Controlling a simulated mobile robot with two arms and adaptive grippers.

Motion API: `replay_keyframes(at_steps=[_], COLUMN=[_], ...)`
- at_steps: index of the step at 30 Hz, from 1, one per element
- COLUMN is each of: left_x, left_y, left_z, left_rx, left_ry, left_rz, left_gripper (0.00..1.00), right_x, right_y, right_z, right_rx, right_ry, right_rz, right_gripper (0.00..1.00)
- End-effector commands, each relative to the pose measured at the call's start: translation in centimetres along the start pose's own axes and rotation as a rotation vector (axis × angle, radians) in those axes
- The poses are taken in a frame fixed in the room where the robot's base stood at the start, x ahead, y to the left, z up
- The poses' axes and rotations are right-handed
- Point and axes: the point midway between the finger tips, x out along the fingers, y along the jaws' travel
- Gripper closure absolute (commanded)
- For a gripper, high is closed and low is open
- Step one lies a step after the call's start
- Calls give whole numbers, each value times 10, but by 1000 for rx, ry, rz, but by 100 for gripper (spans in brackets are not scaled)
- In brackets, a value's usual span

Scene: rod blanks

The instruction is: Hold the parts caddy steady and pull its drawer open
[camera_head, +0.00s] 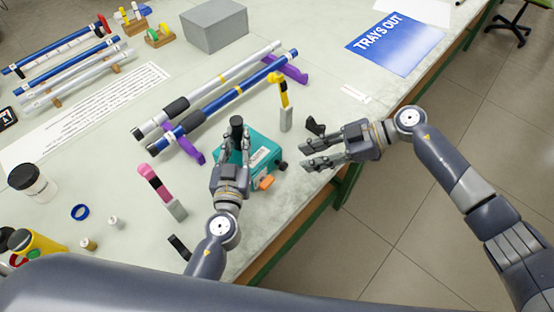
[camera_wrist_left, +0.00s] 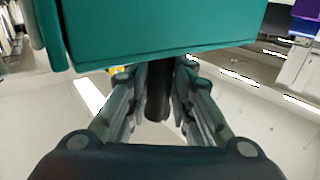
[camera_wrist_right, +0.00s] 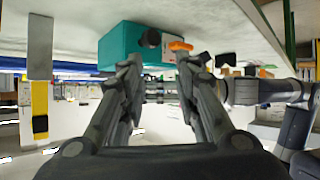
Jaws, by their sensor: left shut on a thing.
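The teal parts caddy (camera_head: 266,150) stands near the table's front edge, with a white label on its side. It also shows in the left wrist view (camera_wrist_left: 160,22) and the right wrist view (camera_wrist_right: 122,45). My left gripper (camera_head: 236,145) is above the caddy, shut on its dark upright handle (camera_wrist_left: 157,90). A black knob (camera_head: 282,165) sticks out from the caddy's right side; it also shows in the right wrist view (camera_wrist_right: 151,38). An orange tab (camera_head: 265,182) is at the near side. My right gripper (camera_head: 308,146) is open and empty, right of the knob and apart from it. The drawer's outline is unclear.
Long rods (camera_head: 225,95) rest on purple supports (camera_head: 290,70) behind. The table edge is close at the right, with open floor beyond.

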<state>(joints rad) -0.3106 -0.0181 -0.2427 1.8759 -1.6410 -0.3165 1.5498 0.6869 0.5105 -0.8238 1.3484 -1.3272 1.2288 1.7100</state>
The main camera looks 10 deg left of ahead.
Motion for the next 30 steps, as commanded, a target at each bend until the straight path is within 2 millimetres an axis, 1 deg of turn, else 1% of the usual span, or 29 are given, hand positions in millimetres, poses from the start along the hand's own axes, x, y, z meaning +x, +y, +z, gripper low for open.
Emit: replay_keyframes(at_steps=[1,4,7,11,17,21,27,30], left_x=[0,0,0,0,0,0,0,0], left_y=[0,0,0,0,0,0,0,0], left_z=[0,0,0,0,1,1,0,0], left_rx=[0,0,0,0,0,0,0,0], left_ry=[-1,-1,-1,-1,-1,-1,-1,-1], left_rz=[0,0,0,0,0,0,0,0], left_gripper=[100,100,100,100,100,100,100,100], right_x=[9,21,28,31,25,17,5,2], right_y=[-8,-18,-26,-36,-52,-64,-77,-80], right_z=[1,-2,-3,1,19,38,60,66], right_rx=[-6,-34,-56,-71,-75,-66,-54,-50], right_ry=[49,150,236,325,402,409,384,374], right_rz=[15,68,138,247,444,578,707,738], right_gripper=[70,70,70,70,70,70,70,70])
